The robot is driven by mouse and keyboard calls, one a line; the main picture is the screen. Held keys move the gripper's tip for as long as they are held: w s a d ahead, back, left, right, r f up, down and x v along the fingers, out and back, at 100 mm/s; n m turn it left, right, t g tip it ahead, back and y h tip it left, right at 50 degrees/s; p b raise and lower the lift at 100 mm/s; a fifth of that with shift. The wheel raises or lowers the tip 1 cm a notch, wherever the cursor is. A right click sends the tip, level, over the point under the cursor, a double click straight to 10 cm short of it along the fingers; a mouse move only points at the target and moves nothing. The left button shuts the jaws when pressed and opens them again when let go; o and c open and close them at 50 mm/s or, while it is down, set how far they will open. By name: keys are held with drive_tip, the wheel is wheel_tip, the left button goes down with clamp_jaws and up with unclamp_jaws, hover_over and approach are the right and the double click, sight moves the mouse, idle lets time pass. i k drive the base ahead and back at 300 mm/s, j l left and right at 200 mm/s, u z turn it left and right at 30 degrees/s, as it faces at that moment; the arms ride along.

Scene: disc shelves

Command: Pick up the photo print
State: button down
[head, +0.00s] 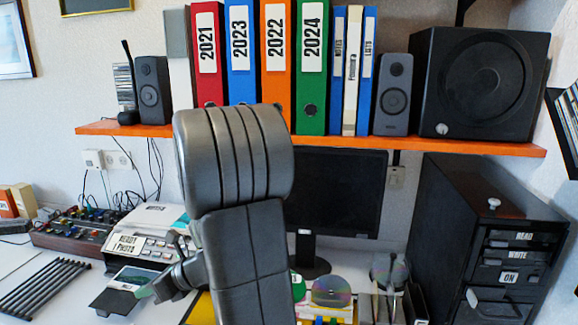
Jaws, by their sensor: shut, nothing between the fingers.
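The photo print (130,277) is a small picture with a pale border and a dark, bluish image. It sticks out at the front of the photo printer (127,243), above a black output tray (113,303), at the lower left of the head view. My gripper (148,291) is shut and empty, with its fingertips just right of the print's front edge. I cannot tell whether they touch the print. My large grey arm stands in the middle and hides part of the desk and monitor.
Black rods (45,285) lie left of the printer, with a mixer (75,229) behind them. A monitor (335,190), discs (331,291) and a black tower (480,240) stand to the right. An orange shelf (440,146) with binders and speakers runs above.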

sight(129, 278)
drive_tip(key=l+u, duration=0.1)
drive_tip(key=u, duration=0.9)
